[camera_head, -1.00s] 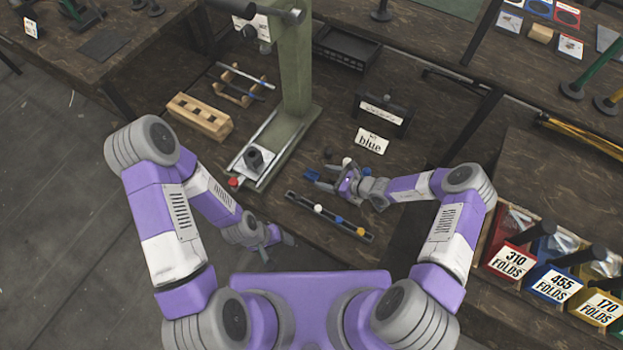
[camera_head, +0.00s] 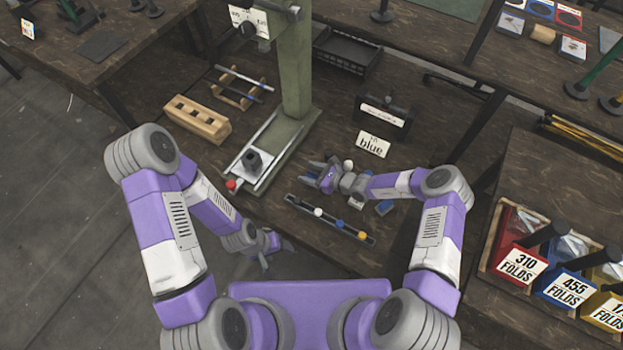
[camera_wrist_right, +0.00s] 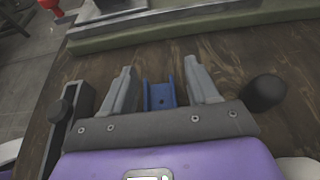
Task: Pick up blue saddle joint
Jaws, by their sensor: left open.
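The blue saddle joint (camera_wrist_right: 162,97), a small U-shaped channel, lies on the brown bench between the fingers of my right gripper (camera_wrist_right: 163,88) in the right wrist view. The fingers stand apart with narrow gaps on both sides of it. In the head view my right gripper (camera_head: 310,171) is low over the bench, right of the green press, and its fingers and body mostly hide the joint. My left gripper (camera_head: 277,255) is open and empty near the front edge of the bench, away from the joint.
A dark rail with coloured knobs (camera_head: 330,220) lies just in front of my right gripper. The green press (camera_head: 296,75) and its slide stand to the left. Another blue piece (camera_head: 384,207) lies beside my right forearm.

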